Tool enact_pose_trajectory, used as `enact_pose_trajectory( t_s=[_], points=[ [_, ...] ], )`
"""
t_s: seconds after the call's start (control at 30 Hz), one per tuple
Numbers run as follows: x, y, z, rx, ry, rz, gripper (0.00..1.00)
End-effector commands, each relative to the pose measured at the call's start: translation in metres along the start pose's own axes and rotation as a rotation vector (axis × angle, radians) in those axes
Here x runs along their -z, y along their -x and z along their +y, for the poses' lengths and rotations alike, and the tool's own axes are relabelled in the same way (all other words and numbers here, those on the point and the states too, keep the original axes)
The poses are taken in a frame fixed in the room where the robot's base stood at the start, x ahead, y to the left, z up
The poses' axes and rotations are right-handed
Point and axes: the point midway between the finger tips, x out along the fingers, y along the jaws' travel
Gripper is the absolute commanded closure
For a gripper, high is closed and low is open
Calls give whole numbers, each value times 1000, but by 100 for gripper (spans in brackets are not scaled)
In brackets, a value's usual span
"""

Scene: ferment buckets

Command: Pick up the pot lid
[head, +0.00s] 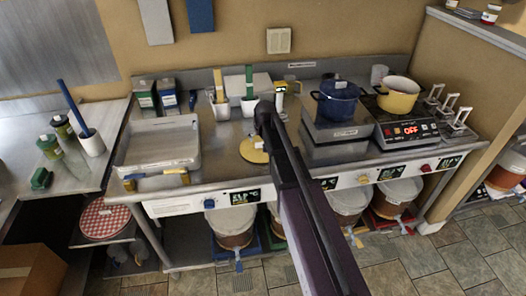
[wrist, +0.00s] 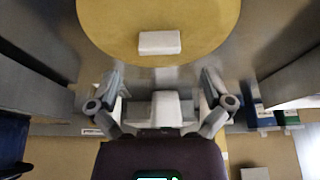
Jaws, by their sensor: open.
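The pot lid is a round yellow disc (head: 250,152) lying on the steel counter, partly hidden behind my arm in the head view. In the wrist view the lid (wrist: 205,22) fills the top, cut off by the frame edge, with a pale block-shaped handle (wrist: 160,43) on it. My gripper (wrist: 162,76) is open and empty. In the wrist view its two fingers are spread below the lid's near edge, and the handle lies beyond the fingertips. The fingers are hidden in the head view. The yellow pot (head: 398,98) stands uncovered at the right.
A shallow metal tray (head: 160,145) sits at the left. White holders and a small yellow-and-white device (head: 280,88) stand behind the lid.

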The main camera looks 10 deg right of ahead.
Motion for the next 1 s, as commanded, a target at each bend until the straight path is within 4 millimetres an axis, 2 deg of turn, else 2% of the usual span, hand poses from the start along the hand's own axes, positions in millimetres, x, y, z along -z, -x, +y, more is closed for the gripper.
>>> enact_pose_trajectory(
  t_s=[0.47,1.0],
  points=[
    [0,-3,0,0,1,0,0],
    [1,-42,0,0,1,0,0]
  ],
)
